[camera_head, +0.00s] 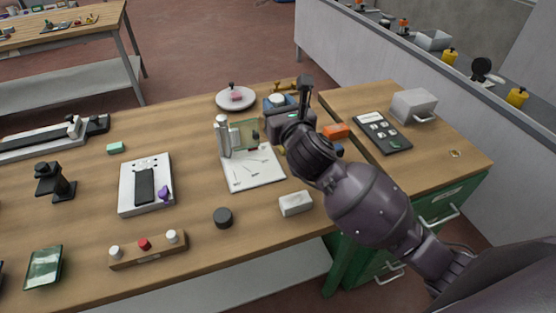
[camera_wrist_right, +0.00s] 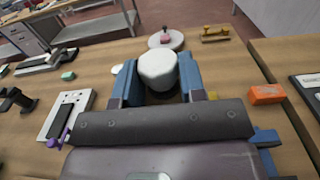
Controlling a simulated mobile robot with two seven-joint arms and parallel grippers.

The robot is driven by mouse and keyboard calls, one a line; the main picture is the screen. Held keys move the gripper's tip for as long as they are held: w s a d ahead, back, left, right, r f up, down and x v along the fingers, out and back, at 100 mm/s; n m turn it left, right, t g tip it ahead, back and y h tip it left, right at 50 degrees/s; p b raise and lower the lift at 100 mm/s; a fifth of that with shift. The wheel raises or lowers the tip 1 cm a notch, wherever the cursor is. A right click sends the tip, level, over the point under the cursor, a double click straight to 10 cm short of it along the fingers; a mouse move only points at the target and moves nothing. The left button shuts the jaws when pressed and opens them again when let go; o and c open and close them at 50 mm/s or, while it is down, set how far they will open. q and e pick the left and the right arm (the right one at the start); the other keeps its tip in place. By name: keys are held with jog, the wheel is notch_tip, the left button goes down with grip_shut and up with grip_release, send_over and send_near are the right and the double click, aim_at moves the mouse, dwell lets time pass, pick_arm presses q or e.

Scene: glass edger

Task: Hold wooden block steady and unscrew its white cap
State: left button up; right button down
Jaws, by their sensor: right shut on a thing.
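A white rounded cap-like piece (camera_wrist_right: 158,70) sits between the blue fingers of my right gripper (camera_wrist_right: 157,84), which is shut on it. The piece also shows in the head view (camera_head: 277,100), at the back right of the workbench. What lies under it is mostly hidden by the gripper, and I cannot tell whether it is attached to a block. A long wooden block (camera_head: 149,256) lies at the front left of the bench, with two white knobs and a red knob on top. No gripper is near that block. My left gripper is not in view.
A pink-topped round plate (camera_head: 236,99) stands just left of the right gripper. An orange block (camera_head: 336,131) lies to its right. The front middle of the workbench (camera_head: 245,250) has free room.

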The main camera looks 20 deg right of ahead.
notch_tip(320, 180, down, 15)
jog(key=b, duration=0.3)
jog(key=shift+r+b, duration=0.1)
jog(key=shift+b, duration=0.2)
jog(key=shift+f, duration=0.2)
jog(key=c, duration=0.7)
grip_release()
